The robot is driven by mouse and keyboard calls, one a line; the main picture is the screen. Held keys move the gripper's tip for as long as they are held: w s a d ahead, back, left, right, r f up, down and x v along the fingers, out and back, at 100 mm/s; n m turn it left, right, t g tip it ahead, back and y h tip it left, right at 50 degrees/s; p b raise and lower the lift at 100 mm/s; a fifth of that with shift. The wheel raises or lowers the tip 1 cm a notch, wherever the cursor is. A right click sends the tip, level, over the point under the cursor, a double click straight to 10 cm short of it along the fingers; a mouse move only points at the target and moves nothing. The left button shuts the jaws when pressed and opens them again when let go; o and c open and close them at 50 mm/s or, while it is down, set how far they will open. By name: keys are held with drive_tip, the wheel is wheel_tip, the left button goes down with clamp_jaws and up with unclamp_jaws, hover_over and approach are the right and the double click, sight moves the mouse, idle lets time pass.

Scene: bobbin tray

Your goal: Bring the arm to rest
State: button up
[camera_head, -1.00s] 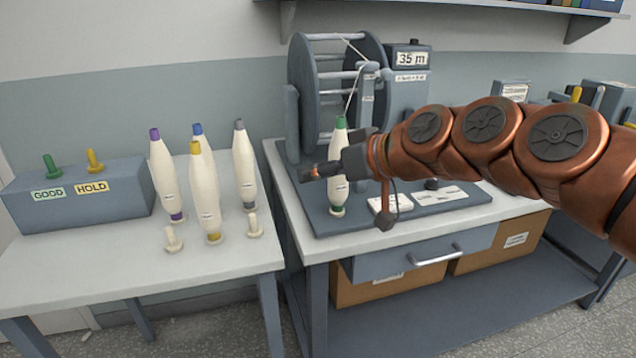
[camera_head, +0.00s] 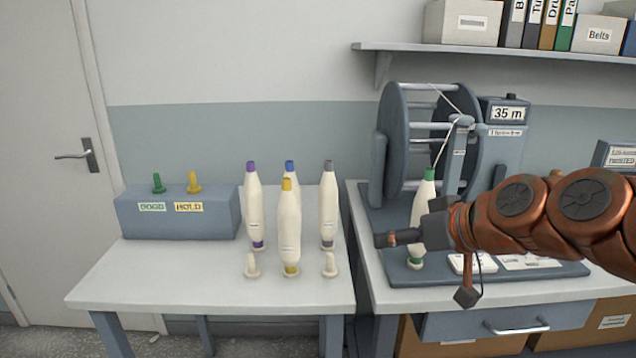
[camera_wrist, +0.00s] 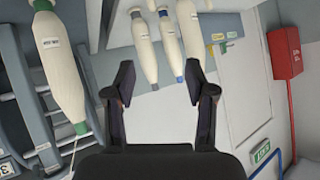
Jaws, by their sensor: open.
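My gripper (camera_head: 384,240) is at the end of my copper-coloured arm, which reaches in from the right above the right-hand bench. In the wrist view my gripper (camera_wrist: 163,85) has its two dark fingers apart with nothing between them. A green-tipped bobbin (camera_head: 424,205) stands upright in front of the winding reel, partly hidden behind my gripper; it also shows at the left of the wrist view (camera_wrist: 56,62). Bobbins with purple (camera_head: 254,208), blue (camera_head: 291,170), yellow (camera_head: 289,230) and grey (camera_head: 329,208) tips stand upright on the left table.
Two empty pegs (camera_head: 252,265) stand at the left table's front. A box (camera_head: 178,222) labelled GOOD and HOLD sits behind them to the left. The winding reel (camera_head: 392,140) and a 35 m counter (camera_head: 506,120) stand behind my arm. A shelf (camera_head: 480,48) hangs above. A door is at left.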

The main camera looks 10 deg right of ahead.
drive_tip(key=s+a+f+m+g+h+p, duration=0.15)
drive_tip(key=s+f+g+p, duration=0.3)
drive_tip(key=s, duration=0.45)
drive_tip(key=s+a+f+g+h+p, duration=0.25)
drive_tip(key=s+f+g, duration=0.2)
drive_tip(key=s, duration=0.35)
drive_tip(key=s+d+f+m+g+h+p, duration=0.1)
drive_tip(key=s+d+g+h+p, duration=0.1)
drive_tip(key=s, duration=0.7)
drive_tip(key=shift+s+d+f+m+p, duration=0.15)
drive_tip(key=shift+d+f+m+p, duration=0.1)
drive_tip(key=shift+d+m+p, duration=0.25)
drive_tip(key=shift+d, duration=0.1)
idle(1.9)
